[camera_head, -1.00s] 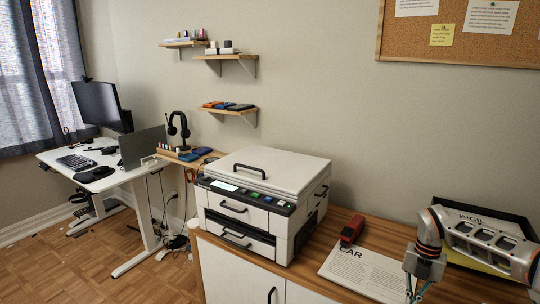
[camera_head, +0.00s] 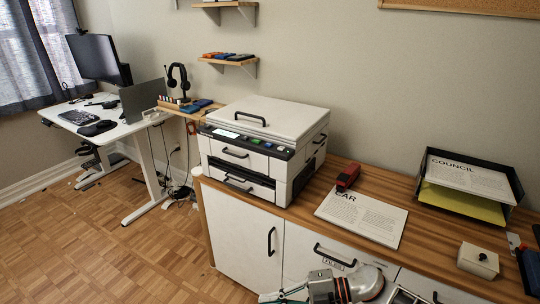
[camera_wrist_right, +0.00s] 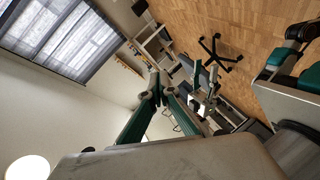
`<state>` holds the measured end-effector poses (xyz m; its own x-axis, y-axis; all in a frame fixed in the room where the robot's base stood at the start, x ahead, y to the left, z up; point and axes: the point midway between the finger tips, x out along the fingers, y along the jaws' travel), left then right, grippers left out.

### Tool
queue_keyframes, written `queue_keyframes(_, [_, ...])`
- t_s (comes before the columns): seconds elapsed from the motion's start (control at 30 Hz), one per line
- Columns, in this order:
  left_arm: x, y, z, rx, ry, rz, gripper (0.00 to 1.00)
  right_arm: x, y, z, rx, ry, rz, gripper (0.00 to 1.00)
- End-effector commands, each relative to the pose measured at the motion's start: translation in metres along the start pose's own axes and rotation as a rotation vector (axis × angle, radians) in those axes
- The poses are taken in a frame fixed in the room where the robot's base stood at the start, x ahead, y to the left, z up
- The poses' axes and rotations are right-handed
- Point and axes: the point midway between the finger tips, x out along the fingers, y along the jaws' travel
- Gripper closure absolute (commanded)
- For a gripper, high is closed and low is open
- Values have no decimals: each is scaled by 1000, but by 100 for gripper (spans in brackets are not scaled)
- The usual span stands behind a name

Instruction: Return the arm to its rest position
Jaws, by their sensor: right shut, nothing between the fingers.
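My right gripper (camera_head: 281,296) is at the bottom edge of the head view, low in front of the cabinet and clear of the counter. Its fingers point left and are partly cut off by the frame edge. In the right wrist view the gripper (camera_wrist_right: 157,88) shows its green-padded fingers drawn together with nothing held between them. The arm behind it runs along the bottom of the head view, in front of the cabinet drawers. My left gripper does not show.
A printer (camera_head: 262,150) stands on the wooden counter (camera_head: 437,236). A red stapler (camera_head: 348,177) touches a printed sheet (camera_head: 362,217). A black paper tray (camera_head: 506,208) and a small beige box (camera_head: 478,261) are to the right. Cabinet handles (camera_head: 271,241) stick out near the arm. The floor at left is open.

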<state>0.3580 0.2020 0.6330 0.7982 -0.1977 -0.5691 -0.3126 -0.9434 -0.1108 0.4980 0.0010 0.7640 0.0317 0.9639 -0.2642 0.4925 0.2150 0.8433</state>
Motion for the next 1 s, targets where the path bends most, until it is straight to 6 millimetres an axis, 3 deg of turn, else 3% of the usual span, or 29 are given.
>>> queue_keyframes(0.07, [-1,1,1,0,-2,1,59,14,13,-17,68,-15,163,100])
queue_keyframes(0.17, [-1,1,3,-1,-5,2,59,16,30,-24,167,-73,355,100])
queue_keyframes(0.3, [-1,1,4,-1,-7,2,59,-3,35,-17,345,-200,584,100])
queue_keyframes(0.4, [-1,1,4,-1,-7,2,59,-26,21,-6,495,-318,713,100])
queue_keyframes(0.57, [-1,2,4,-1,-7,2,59,-73,-34,10,763,-533,852,100])
queue_keyframes(0.67, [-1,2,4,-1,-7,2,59,-103,-85,11,939,-675,895,100])
queue_keyframes(0.8, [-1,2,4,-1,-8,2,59,-138,-158,-3,1159,-842,903,100])
queue_keyframes(0.9, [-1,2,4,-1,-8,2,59,-153,-195,-16,1265,-919,891,100])
queue_keyframes(1.0, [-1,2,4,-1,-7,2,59,-162,-216,-25,1328,-961,880,100])
